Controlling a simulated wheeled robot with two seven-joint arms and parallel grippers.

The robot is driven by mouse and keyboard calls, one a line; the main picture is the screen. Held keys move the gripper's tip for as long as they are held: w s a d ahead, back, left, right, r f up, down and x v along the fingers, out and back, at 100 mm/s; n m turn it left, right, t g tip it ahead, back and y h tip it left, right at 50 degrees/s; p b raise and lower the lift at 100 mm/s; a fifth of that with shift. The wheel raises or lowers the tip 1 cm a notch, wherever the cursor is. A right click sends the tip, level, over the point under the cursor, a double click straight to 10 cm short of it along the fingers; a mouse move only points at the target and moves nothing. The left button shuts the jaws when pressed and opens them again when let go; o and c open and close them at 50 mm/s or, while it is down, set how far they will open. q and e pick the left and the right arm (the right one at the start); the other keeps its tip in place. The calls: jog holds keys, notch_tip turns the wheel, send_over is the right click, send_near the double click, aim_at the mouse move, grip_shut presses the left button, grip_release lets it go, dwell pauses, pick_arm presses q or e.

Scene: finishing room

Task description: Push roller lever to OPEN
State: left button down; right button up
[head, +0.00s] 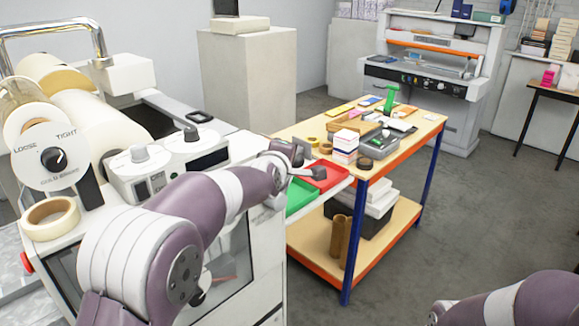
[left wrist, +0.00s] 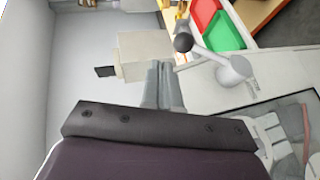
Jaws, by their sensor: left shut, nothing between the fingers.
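The roller lever (left wrist: 208,54) shows in the left wrist view as a pale grey arm with a black ball knob (left wrist: 183,43), running from a round grey pivot (left wrist: 235,70) on the machine's white top. My left gripper (left wrist: 163,64) is shut and empty, its fingers just left of the knob in that view, with a gap between them in the picture. My arm hides part of the lever there. No OPEN marking is readable. My right gripper is out of view.
The white laminating machine (head: 140,170) carries rolls and dials on the left. A red tray (head: 325,178) and a green tray (head: 299,196) lie beyond the lever, beside a wooden worktable (head: 425,123) with tape rolls and boxes. Grey floor (head: 440,230) is clear at the right.

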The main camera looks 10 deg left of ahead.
pick_arm(q)
jog(key=s+f+m+g, duration=0.5)
jog(key=s+f+m, duration=0.3)
jog(key=s+f, duration=0.25)
jog(key=s+a+f+m+g, duration=0.2)
jog(key=s+a+f, duration=0.1)
jog(key=s, duration=0.5)
jog(key=s+a+f+m+g+y, duration=0.1)
jog(key=s+a+f+m+g, duration=0.1)
jog(key=s, duration=0.6)
jog(key=s+a+f+m+g+y, duration=0.1)
jog(key=s+a+f+m+g, duration=0.1)
jog(key=s+a+f+g, duration=0.2)
jog(key=s+a+f, duration=0.1)
jog(key=s+f, duration=0.2)
jog(key=s, duration=0.1)
jog(key=shift+s+a+f+m, duration=0.15)
jog(key=shift+a+f+m, duration=0.05)
jog(key=shift+f+m, duration=0.1)
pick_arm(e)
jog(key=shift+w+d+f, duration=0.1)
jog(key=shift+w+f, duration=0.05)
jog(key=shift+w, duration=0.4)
